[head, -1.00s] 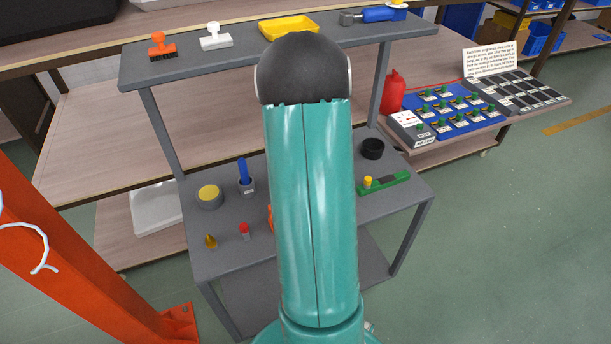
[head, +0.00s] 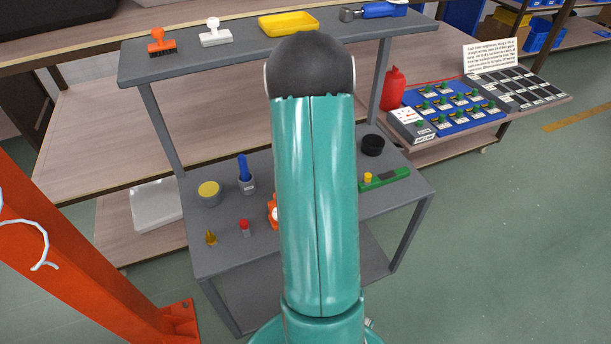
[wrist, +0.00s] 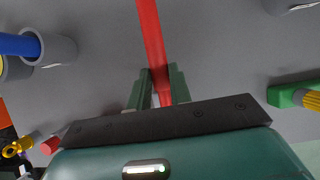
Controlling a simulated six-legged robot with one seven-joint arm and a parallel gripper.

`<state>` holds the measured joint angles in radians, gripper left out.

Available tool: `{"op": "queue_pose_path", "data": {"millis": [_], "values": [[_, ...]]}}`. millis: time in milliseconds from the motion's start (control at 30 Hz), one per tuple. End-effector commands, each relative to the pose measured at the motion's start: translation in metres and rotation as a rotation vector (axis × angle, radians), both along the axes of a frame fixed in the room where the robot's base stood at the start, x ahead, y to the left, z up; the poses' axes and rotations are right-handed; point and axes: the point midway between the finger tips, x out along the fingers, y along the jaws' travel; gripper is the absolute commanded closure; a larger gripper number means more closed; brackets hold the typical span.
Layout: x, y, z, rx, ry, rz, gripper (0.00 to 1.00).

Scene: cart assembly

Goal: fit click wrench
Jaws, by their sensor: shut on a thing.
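In the wrist view my gripper (wrist: 159,76) is shut on a long red bar (wrist: 150,30). The bar runs from between the fingers to the top edge of the picture, above the grey cart shelf (wrist: 225,60). It may be the click wrench; no head or label of it shows. Whether its far end touches anything cannot be told. In the head view my own arm hides the gripper and the bar. The cart's lower shelf (head: 222,240) shows on both sides of the arm.
The lower shelf holds a blue-handled piece in a grey cup (head: 248,184), a yellow-topped tin (head: 208,191), a black ring (head: 372,145), a green block (head: 388,178) and small red and brass pieces. The upper shelf (head: 220,62) bears brushes, a yellow tray (head: 288,23) and a blue-handled tool (head: 378,10).

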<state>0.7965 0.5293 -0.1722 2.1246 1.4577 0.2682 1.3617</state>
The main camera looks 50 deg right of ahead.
Motion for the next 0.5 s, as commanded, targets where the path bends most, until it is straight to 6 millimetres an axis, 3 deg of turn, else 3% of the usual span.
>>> {"op": "queue_pose_path", "data": {"millis": [500], "values": [[0.0003,-0.0002,-0.0057,-0.001,-0.001,0.001,1.00]]}}
